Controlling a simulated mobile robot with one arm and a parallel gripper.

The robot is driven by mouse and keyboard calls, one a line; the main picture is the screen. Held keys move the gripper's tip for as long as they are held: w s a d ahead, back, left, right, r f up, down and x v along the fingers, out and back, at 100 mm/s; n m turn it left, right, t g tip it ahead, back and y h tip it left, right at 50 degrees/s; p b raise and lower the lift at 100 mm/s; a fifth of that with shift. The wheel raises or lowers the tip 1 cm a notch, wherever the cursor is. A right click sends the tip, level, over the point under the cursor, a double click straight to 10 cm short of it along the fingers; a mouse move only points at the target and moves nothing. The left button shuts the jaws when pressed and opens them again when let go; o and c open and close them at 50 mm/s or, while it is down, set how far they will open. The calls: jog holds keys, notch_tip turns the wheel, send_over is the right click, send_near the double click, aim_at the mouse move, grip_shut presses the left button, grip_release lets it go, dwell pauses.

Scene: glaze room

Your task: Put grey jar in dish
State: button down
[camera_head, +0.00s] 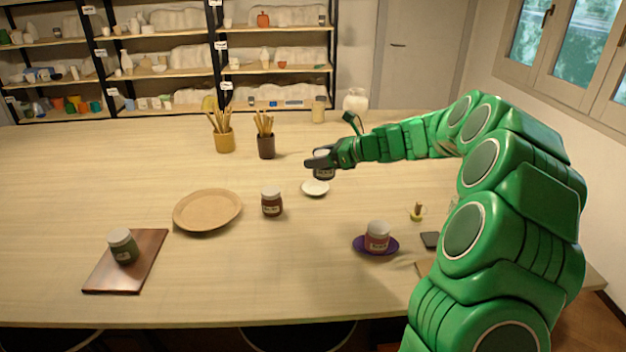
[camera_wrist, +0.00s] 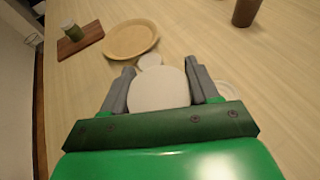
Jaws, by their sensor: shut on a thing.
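A dark grey jar (camera_head: 324,166) with a pale lid is held upright in my gripper (camera_head: 322,160). In the wrist view, its round lid (camera_wrist: 160,90) fills the space between the two fingers of my gripper (camera_wrist: 163,88). A small white dish (camera_head: 315,188) lies on the table just below and slightly left of the jar in the head view. The dish looks empty. In the wrist view, the dish (camera_wrist: 226,90) shows beside the right finger, partly hidden. I cannot tell exactly how high the jar is above the table.
A brown jar (camera_head: 272,203) stands left of the dish, near a wide tan plate (camera_head: 207,209). A green jar (camera_head: 123,246) stands on a brown board (camera_head: 147,262). Brush pots (camera_head: 224,140) (camera_head: 266,147) stand behind.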

jog(key=shift+w+a+f, duration=0.25)
jog(key=shift+w+f, duration=1.35)
jog(key=shift+w, duration=0.55)
jog(key=shift+w+a+f, duration=0.2)
jog(key=shift+w+f, duration=1.35)
jog(key=shift+w, duration=0.65)
jog(key=shift+w+a+f, duration=0.25)
jog(key=shift+w+f, duration=1.35)
jog(key=shift+w, duration=0.55)
jog(key=shift+w+f, duration=0.1)
jog(key=shift+f, duration=1.45)
jog(key=shift+f, duration=0.5)
jog(key=shift+c, duration=1.4)
grip_release()
jog(key=shift+r, duration=0.1)
